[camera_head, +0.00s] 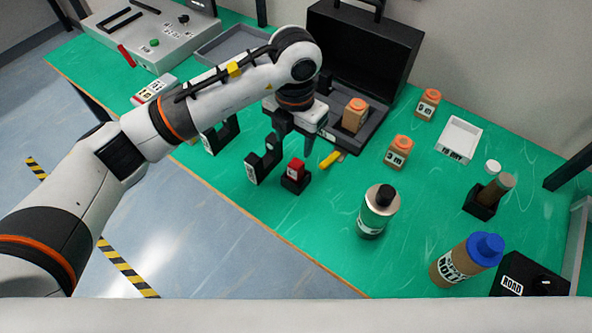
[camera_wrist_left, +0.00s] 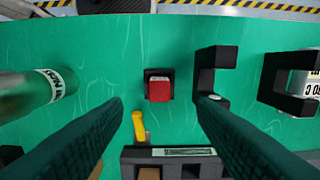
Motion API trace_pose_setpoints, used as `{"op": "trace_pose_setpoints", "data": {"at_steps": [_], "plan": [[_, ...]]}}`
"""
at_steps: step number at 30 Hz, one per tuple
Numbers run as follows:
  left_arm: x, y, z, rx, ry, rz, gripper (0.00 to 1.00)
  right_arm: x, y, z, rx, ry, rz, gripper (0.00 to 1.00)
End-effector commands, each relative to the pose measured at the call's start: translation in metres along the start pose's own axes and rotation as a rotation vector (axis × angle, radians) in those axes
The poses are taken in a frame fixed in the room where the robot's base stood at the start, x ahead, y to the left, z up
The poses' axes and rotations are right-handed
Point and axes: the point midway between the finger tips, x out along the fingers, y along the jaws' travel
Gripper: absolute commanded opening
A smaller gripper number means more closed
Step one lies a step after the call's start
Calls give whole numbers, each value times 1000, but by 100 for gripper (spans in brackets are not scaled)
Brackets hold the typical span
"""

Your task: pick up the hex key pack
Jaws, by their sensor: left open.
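A small red block (camera_head: 296,167) stands in a black holder (camera_head: 296,184) on the green table; I take it to be the hex key pack, though no label is readable. In the left wrist view the red block (camera_wrist_left: 159,91) sits upright in its holder (camera_wrist_left: 158,74), centred just beyond the fingertips. My left gripper (camera_head: 292,146) points down above the table by the open case, behind the red block in the head view. Its fingers (camera_wrist_left: 161,104) are spread wide with nothing between them. My right gripper is in neither view.
A yellow-handled tool (camera_head: 331,159) lies close beside the red block. Black brackets (camera_head: 264,162) stand to its left. An open black case (camera_head: 372,50) is behind the gripper. A dark-capped bottle (camera_head: 378,211) stands to the right, with green table free between.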

Motion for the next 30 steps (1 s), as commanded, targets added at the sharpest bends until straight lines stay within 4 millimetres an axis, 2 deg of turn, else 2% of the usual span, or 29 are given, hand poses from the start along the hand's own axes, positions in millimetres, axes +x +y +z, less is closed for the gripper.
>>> {"op": "trace_pose_setpoints", "data": {"at_steps": [6, 14, 21, 24, 30], "plan": [[38, 1, 1, 1, -3, 5, 53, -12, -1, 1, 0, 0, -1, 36], [58, 2, -1, 2, -2, 8, 53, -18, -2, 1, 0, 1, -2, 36], [94, 1, -4, 2, -2, 8, 53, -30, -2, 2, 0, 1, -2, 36], [102, 1, -4, 3, -1, 7, 53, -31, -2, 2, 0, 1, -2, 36], [104, 1, -5, 4, 2, 7, 53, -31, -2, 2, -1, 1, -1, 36]]}}
